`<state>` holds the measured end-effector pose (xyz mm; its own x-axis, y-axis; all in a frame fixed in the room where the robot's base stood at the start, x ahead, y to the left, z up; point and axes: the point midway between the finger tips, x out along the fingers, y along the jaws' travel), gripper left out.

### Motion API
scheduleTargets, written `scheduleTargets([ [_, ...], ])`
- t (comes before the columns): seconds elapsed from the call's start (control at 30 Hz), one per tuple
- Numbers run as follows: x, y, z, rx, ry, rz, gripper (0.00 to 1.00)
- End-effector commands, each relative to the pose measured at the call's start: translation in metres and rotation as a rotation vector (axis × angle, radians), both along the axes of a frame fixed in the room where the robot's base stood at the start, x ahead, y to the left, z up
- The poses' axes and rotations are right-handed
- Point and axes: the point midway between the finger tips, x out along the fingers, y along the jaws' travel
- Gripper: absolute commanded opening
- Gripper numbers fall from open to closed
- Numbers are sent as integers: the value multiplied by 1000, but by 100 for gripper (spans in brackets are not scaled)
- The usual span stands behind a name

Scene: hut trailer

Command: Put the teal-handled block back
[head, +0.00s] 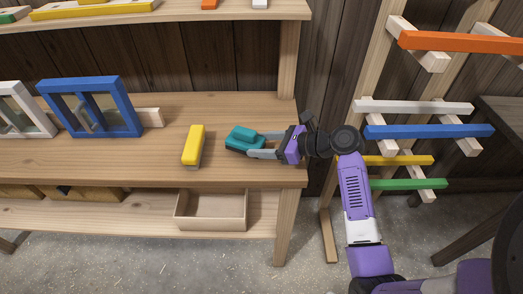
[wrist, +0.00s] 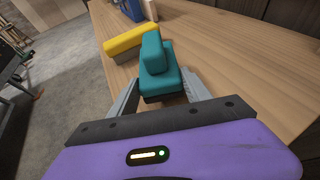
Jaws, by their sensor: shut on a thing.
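The teal-handled block (head: 241,139) is at the right end of the wooden workbench top (head: 150,170). My gripper (head: 257,144) reaches in from the right and is shut on it, with one grey finger on each side. In the wrist view the block (wrist: 158,84) sits between the fingers, its raised teal handle (wrist: 153,53) pointing away from the gripper. It is close over the bench top; I cannot tell whether it touches the wood.
A yellow-topped block (head: 194,146) stands left of the teal one. Blue (head: 92,106) and white (head: 30,112) window frames stand further left. An open box (head: 211,210) is on the lower shelf. A rack of coloured bars (head: 428,131) stands right of my arm.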

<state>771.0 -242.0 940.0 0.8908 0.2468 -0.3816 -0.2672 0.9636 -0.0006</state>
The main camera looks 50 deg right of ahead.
Motion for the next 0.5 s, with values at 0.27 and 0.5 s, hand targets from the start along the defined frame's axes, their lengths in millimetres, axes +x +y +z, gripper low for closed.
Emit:
scheduleTargets([
  [0.27,0,0,-25,0,-1,-1,24],
  [0.5,0,0,-25,0,-1,0,24],
])
